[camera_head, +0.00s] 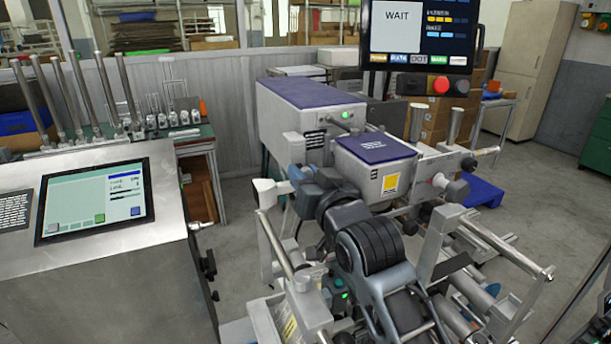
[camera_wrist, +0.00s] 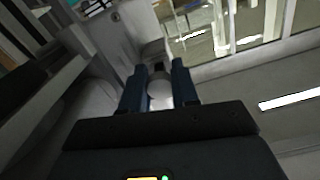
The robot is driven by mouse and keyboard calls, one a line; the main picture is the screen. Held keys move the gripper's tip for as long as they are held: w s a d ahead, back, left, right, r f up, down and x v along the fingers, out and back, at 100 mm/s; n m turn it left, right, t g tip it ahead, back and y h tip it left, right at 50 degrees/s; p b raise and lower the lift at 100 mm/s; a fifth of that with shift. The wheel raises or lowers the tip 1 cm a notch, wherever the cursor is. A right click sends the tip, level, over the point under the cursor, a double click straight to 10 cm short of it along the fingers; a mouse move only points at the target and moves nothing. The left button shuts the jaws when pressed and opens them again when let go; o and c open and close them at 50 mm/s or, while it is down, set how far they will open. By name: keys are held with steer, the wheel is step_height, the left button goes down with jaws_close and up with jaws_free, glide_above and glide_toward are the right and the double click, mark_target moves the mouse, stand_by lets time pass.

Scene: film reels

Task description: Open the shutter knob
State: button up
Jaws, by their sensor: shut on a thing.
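In the wrist view, the two dark blue fingers of my gripper (camera_wrist: 161,76) stand on either side of a pale round knob (camera_wrist: 160,90). They are closed on it, and its far part is partly hidden by the fingers. In the head view, my arm reaches up and to the left, and my gripper (camera_head: 291,184) is at the left side of the machine, beside a pale flared piece (camera_head: 265,190). The contact between fingers and knob is too small to make out there. I cannot tell how far the knob is turned.
A machine with purple-topped housings (camera_head: 375,148) stands just behind my gripper, with metal rails in front and to the right. A monitor reading WAIT (camera_head: 420,35) hangs above it. A metal console with a touch screen (camera_head: 95,200) stands at left. Floor shows between console and machine.

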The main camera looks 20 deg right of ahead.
mark_target(298, 153)
jaws_close()
steer(key=shift+r, duration=1.6)
steer(key=o, duration=1)
jaws_free()
steer(key=shift+c, duration=0.2)
steer(key=s+b, duration=0.2)
steer(key=s, duration=0.5)
steer(key=shift+s, duration=0.4)
steer(key=shift+f, duration=0.1)
